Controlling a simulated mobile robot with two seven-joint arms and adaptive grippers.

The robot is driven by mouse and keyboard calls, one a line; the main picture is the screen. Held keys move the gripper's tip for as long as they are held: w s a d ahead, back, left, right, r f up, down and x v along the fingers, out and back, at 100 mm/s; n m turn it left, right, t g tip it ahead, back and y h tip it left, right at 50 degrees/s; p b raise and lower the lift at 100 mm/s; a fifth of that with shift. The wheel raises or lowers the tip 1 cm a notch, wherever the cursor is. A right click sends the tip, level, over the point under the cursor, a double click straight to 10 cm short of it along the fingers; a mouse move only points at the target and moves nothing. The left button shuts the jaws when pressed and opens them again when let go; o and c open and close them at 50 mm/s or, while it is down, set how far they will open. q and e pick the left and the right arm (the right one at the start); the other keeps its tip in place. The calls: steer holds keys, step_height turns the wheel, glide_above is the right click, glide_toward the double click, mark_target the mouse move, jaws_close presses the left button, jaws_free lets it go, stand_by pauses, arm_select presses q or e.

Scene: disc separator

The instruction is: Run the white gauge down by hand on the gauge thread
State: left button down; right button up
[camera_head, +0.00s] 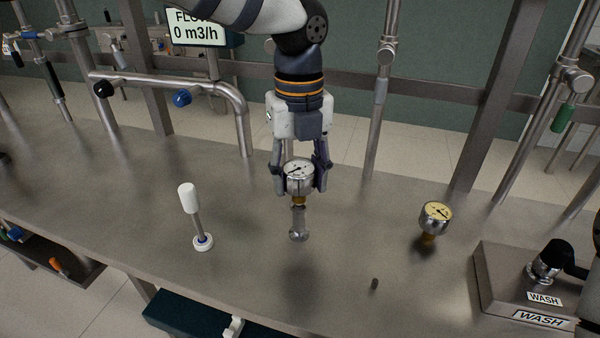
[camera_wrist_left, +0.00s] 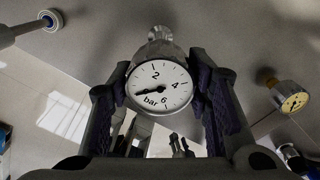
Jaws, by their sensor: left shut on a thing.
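The white gauge (camera_head: 299,174), with a white dial, a metal case and a brass neck, is upright in the middle of the bench. My left gripper (camera_head: 300,185) comes from above and is shut on its case, one finger on each side. The gauge thread is on a short metal stub (camera_head: 298,224) directly below the brass neck. The neck meets the stub's top, and how far it is screwed on cannot be told. In the left wrist view, the white gauge (camera_wrist_left: 161,87) sits between both fingers, with the stub (camera_wrist_left: 159,33) behind it. My right gripper is not in view.
A yellow-faced gauge (camera_head: 435,217) stands to the right on the steel bench (camera_head: 345,265). A white-handled rod (camera_head: 190,199) stands to the left. A WASH box (camera_head: 500,285) is at the right.

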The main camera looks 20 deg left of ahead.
arm_select(q)
steer(key=shift+w+r+m, duration=0.1)
steer(key=shift+r+m, duration=0.15)
steer(key=shift+m, duration=0.7)
steer(key=shift+w+r+m, duration=0.1)
steer(key=shift+r+m, duration=0.1)
steer(key=shift+m, duration=0.75)
steer(key=c, duration=0.8)
jaws_free()
steer(key=shift+o, duration=0.2)
steer(key=shift+s+f, duration=0.1)
steer(key=shift+s, duration=0.05)
steer(key=shift+f, duration=0.1)
step_height(320, 180, up, 3)
steer(key=shift+s+r, duration=0.1)
steer(key=shift+r, duration=0.05)
